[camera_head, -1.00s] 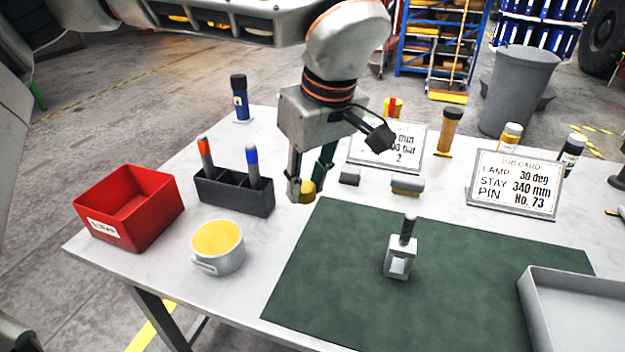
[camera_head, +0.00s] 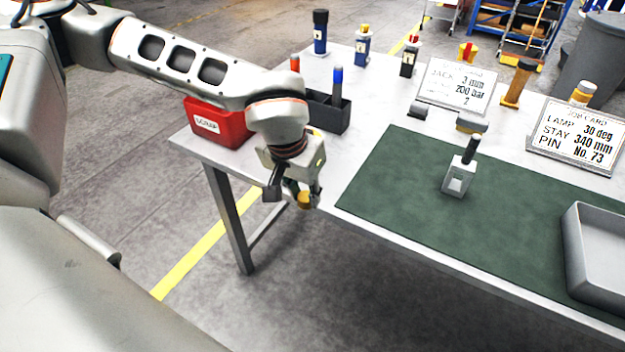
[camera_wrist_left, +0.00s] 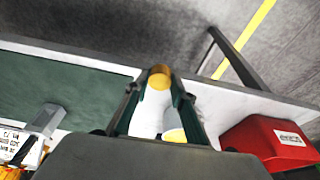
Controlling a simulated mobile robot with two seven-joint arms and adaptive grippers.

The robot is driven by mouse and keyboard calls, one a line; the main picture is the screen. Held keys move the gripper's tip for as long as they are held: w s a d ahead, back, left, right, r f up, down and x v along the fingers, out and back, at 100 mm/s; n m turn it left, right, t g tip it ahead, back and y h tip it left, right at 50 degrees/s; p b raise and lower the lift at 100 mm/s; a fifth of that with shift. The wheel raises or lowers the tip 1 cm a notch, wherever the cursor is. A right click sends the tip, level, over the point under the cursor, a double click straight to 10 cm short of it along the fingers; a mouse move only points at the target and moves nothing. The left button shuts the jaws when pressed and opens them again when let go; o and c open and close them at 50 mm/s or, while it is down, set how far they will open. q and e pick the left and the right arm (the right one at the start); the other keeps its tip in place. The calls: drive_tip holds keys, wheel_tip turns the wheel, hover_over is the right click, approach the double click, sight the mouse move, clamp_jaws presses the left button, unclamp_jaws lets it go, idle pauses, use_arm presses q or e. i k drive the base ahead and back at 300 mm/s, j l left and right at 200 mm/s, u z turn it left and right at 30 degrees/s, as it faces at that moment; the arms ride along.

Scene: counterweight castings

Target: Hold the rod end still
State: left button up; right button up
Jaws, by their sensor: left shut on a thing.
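The rod end, a grey metal fork block with a dark rod on top (camera_head: 458,180), stands upright on the green mat (camera_head: 400,190). My left gripper (camera_head: 301,203) is shut on a small yellow round piece (camera_head: 304,199), held near the table's front edge, left of the mat and well apart from the rod end. In the left wrist view the yellow piece (camera_wrist_left: 160,76) sits between the fingertips. The underside of the piece is hidden. My right gripper is not in view.
A red scrap bin (camera_head: 232,128) and a dark holder (camera_head: 330,113) with upright tools stand behind my left arm. A grey tray (camera_head: 590,225) is at the right. Two cards (camera_head: 455,86) (camera_head: 578,135) stand at the back. The mat around the rod end is clear.

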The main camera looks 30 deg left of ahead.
sight(464, 164)
drive_tip(key=z, duration=1.25)
drive_tip(key=k+j, duration=0.1)
drive_tip(key=j, duration=0.95)
drive_tip(key=k+j, duration=0.15)
drive_tip(key=j, duration=0.4)
